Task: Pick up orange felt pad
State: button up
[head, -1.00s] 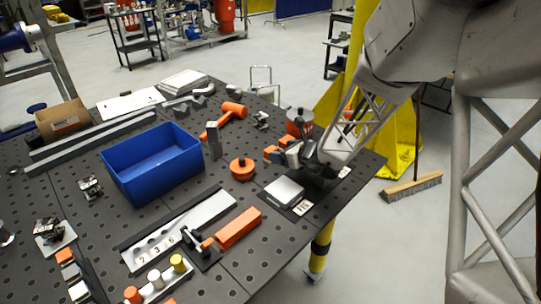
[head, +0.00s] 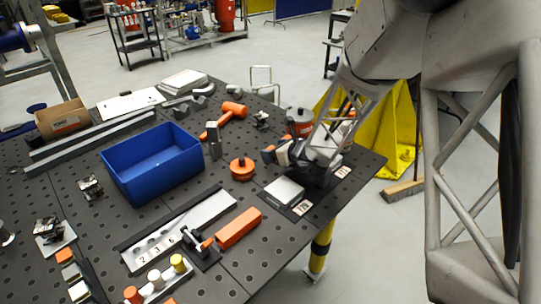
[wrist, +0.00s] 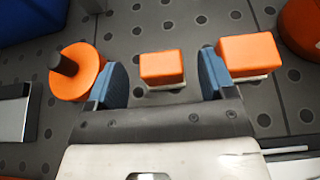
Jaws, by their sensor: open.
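In the wrist view, a small orange block-shaped pad (wrist: 162,67) with a pale lower layer lies on the dark perforated table, between my blue fingertips. My gripper (wrist: 162,84) is open around it, with gaps on both sides. A second, larger orange block (wrist: 248,53) with a pale base sits just beyond the right finger, very close to it. In the head view my gripper (head: 277,156) is low over the table's right part and mostly hides these orange pieces.
A round orange piece with a dark knob (wrist: 75,70) stands left of the left finger; it also shows in the head view (head: 242,170). A blue bin (head: 152,165) is farther left. A silver block (head: 284,191) and an orange bar (head: 239,228) lie nearer.

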jog(key=shift+x, duration=1.15)
jog(key=shift+c, duration=0.2)
jog(key=c, duration=1)
